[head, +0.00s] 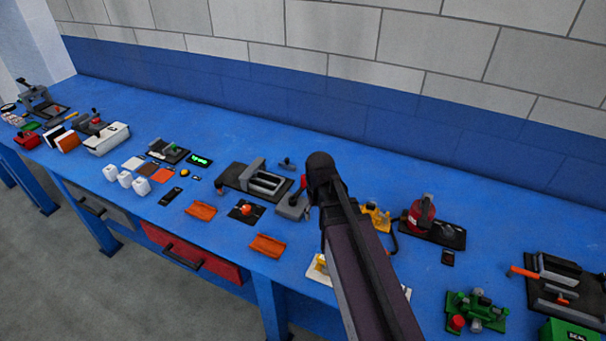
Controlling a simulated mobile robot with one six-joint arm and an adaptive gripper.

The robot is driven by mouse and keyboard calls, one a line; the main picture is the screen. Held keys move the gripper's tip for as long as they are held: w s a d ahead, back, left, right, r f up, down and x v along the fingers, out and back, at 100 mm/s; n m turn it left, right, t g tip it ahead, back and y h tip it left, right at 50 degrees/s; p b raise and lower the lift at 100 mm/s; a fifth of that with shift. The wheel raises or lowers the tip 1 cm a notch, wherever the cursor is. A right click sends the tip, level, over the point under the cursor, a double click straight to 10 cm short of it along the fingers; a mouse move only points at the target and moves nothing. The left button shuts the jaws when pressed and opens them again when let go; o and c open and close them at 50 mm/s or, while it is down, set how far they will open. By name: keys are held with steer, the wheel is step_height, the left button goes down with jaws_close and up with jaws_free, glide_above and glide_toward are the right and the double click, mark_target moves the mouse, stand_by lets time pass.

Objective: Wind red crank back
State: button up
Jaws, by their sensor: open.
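I cannot tell for certain which part is the red crank. A red upright handle (302,183) shows on a small grey device beside a grey vice-like fixture (259,181), just left of my arm. A red rounded device (420,215) stands on a black base to the right of my arm. A green machine (476,309) with a red knob (457,322) sits near the front edge at lower right. My arm rises through the middle and hides part of the bench. My gripper does not show, and what it touches cannot be seen.
The long blue bench (345,165) runs along a block wall. A dark fixture with an orange handle (524,272) stands at far right, by a green box (568,332). Orange trays (267,246) and white cups (125,180) lie toward the front. The back strip is mostly clear.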

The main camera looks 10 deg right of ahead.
step_height(320, 180, up, 8)
steer(key=p, duration=0.7)
glide_above(304, 176)
steer(key=shift+r, duration=0.1)
step_height(304, 176, down, 14)
steer(key=b, duration=1.3)
steer(key=shift+r+b, duration=0.1)
steer(key=shift+b, duration=0.2)
jaws_close()
